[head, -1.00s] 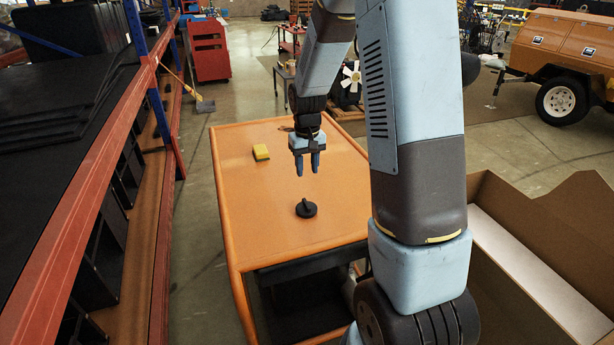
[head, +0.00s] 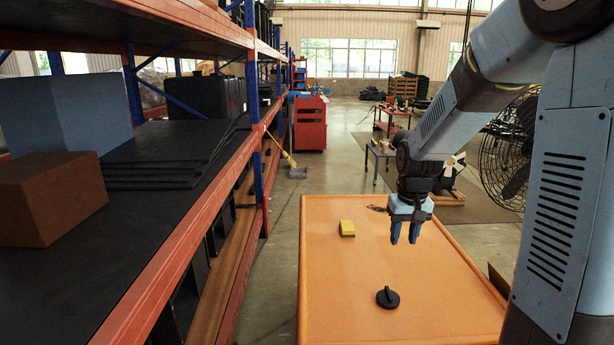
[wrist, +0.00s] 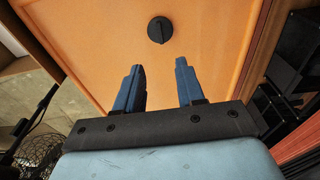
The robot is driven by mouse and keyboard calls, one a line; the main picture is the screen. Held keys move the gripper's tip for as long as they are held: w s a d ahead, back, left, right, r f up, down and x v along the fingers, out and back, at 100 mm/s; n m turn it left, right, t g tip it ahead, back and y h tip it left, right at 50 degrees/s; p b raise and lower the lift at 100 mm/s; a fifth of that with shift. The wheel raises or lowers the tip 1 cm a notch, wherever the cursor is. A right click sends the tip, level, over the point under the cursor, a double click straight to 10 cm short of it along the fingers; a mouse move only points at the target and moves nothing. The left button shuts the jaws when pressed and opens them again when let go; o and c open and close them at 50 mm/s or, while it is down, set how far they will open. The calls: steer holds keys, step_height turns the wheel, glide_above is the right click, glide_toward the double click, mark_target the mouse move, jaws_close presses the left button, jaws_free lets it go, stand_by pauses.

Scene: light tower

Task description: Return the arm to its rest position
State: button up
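My gripper (head: 404,232) hangs fingers-down above the orange table (head: 330,270) in the head view. Its two blue fingers are apart with nothing between them; the wrist view shows the open gripper (wrist: 160,88) too. A round black knob-like piece (head: 388,298) with a raised bar lies on the table, nearer the camera than the gripper. In the wrist view, the black piece (wrist: 160,30) lies beyond the fingertips and apart from them.
A yellow sponge-like block (head: 347,228) lies on the table left of my gripper. A rack (head: 190,240) with a brown box (head: 50,198) stands on the left. A large fan (head: 505,150) stands behind my arm. Floor between rack and table is clear.

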steer(key=s+r+t, duration=0.2)
steer(key=s+r, duration=0.5)
steer(key=s, duration=0.4)
steer(key=s+a+r+t, duration=0.1)
steer(key=s+r+t, duration=0.1)
steer(key=s+r, duration=0.5)
steer(key=s, duration=0.5)
steer(key=shift+a+r, duration=0.2)
steer(key=shift+r, duration=0.2)
